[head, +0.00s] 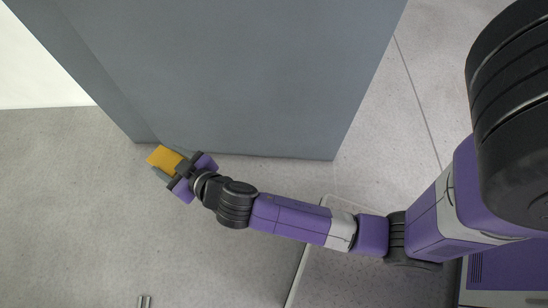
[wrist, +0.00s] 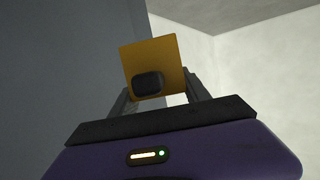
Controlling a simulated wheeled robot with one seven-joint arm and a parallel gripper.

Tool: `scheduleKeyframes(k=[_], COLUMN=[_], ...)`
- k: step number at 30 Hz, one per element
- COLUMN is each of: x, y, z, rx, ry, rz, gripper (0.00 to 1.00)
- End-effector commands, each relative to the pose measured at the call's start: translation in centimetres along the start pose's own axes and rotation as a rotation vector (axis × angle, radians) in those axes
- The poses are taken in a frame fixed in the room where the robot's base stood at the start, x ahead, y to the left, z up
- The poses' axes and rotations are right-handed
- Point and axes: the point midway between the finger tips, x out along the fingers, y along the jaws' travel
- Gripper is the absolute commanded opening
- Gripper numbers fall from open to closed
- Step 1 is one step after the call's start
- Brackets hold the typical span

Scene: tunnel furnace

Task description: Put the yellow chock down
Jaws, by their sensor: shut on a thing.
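The yellow chock (head: 164,158) is at the end of my outstretched arm in the head view, close to the lower left corner of a large grey-blue block. In the wrist view the chock (wrist: 152,58) is a yellow square face with a dark rounded patch on its lower part. My gripper (head: 176,166) is shut on the chock, with a finger on either side of it; the fingers also show in the wrist view (wrist: 158,98). I cannot tell whether the chock touches the floor or the block.
The large grey-blue block (head: 240,70) fills the upper middle of the head view. Grey floor (head: 80,210) is open to the left and below my gripper. A pale-edged flat panel (head: 300,262) lies under my arm. A small metal piece (head: 144,301) is at the bottom edge.

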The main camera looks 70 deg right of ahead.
Motion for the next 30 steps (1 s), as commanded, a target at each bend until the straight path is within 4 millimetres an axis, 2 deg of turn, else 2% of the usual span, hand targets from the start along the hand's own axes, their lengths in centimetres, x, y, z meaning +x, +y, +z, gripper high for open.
scheduleKeyframes(k=[1, 8, 14, 17, 22, 26, 30], x=[0.9, 2.5, 4.1, 5.2, 6.1, 5.8, 4.5], y=[0.0, 0.5, 2.8, 5.8, 12.4, 17.9, 23.7], z=[1.6, 4.2, 7.2, 9.9, 14.7, 19.3, 24.7], rx=[0.006, 0.025, 0.053, 0.080, 0.135, 0.177, 0.219], ry=[0.005, -0.003, -0.008, -0.015, -0.024, -0.030, -0.035], rz=[0.008, 0.057, 0.131, 0.211, 0.368, 0.494, 0.626], gripper=[0.00, 0.00, 0.00, 0.00, 0.00, 0.00, 0.00])
